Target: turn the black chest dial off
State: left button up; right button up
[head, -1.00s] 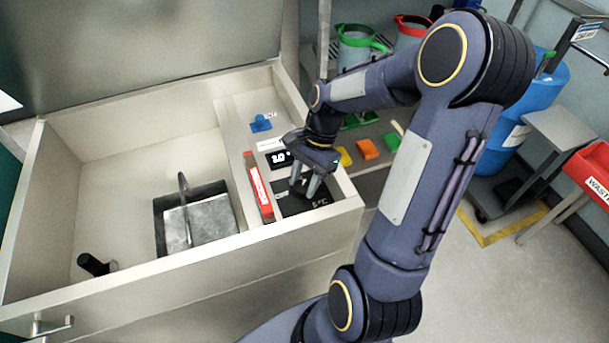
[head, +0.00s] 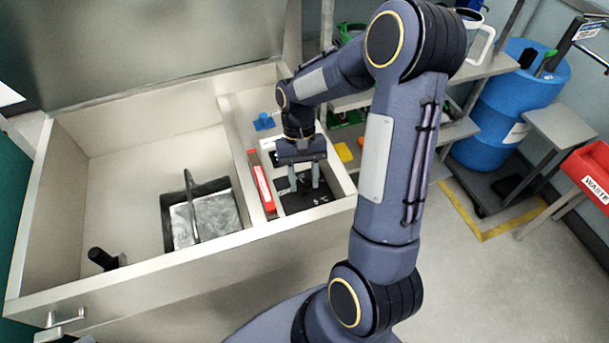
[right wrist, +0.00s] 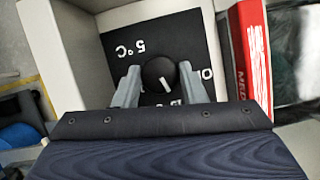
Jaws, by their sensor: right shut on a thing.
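The black chest dial (right wrist: 157,70) is a round knob with a white pointer line, on a black panel (right wrist: 191,38) at the right end of the chest. The panel carries a white "5 °C" mark; other lettering is partly hidden by a finger. In the right wrist view the pointer slants, aimed at neither visible mark clearly. My right gripper (head: 305,187) reaches down to the panel; in the right wrist view its two fingers (right wrist: 158,82) are shut on the dial, one on each side. In the head view the dial is hidden. My left gripper is not in view.
A red box (head: 262,187) stands close beside the panel. A blue piece (head: 264,122) sits behind it in the same section. The main bay holds a metal container with an upright handle (head: 191,205) and a black cylinder (head: 102,259). The chest's front wall (head: 190,262) borders the panel.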

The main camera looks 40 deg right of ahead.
jog(key=n+h, duration=0.1)
jog(key=n, duration=0.2)
jog(key=n+h, duration=0.1)
jog(key=n, duration=0.1)
jog(key=shift+w+a+n, duration=0.1)
jog(key=shift+a+n, duration=0.1)
jog(key=shift+n, duration=0.2)
jog(key=n+h, duration=0.2)
jog(key=n, duration=0.2)
jog(key=shift+a+n, duration=0.1)
jog(key=shift+n, duration=0.3)
jog(key=o, duration=1)
jog(key=shift+r, duration=0.1)
jog(key=v, duration=0.7)
jog(key=shift+a+r, duration=0.1)
jog(key=shift+r, duration=0.2)
